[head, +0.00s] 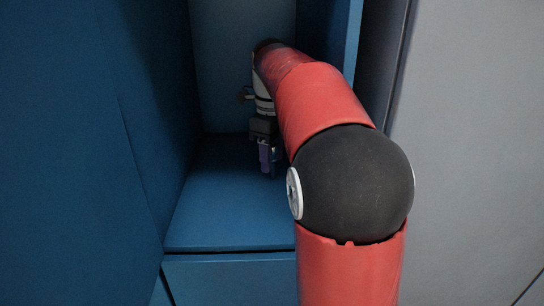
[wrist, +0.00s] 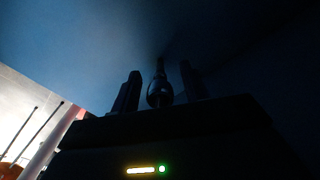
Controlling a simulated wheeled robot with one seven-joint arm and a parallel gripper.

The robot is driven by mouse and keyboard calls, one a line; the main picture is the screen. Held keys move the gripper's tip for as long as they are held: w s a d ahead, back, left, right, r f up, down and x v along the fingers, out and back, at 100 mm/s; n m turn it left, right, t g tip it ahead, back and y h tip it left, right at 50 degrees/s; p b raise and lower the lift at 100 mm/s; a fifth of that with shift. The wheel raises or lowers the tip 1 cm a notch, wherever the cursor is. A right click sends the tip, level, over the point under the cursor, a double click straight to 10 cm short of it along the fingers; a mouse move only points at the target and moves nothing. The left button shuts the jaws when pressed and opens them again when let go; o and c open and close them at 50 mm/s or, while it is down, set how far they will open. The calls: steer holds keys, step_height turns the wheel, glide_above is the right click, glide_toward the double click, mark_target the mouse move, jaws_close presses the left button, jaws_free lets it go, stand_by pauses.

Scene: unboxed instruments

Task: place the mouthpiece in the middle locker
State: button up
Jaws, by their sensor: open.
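My gripper (head: 268,160) is inside a blue locker compartment (head: 215,215), low over its floor, pointing down. In the wrist view its two dark fingers (wrist: 160,82) stand apart. The mouthpiece (wrist: 159,88), a dark, shiny piece with a rounded body and a thin stem, shows between the fingers. A gap shows between it and the right finger; contact on the left is hard to tell. In the head view I cannot make out the mouthpiece clearly at the fingertips. Whether it rests on the floor is not clear.
Blue walls close in on the left and right of the compartment, with a back wall (head: 235,80) behind my gripper. The floor's front left is bare. A grey panel (head: 480,150) stands to the right. My arm hides the compartment's right side.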

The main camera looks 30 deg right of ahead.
step_height(320, 180, up, 11)
steer(key=p, duration=0.3)
steer(key=shift+r, duration=0.2)
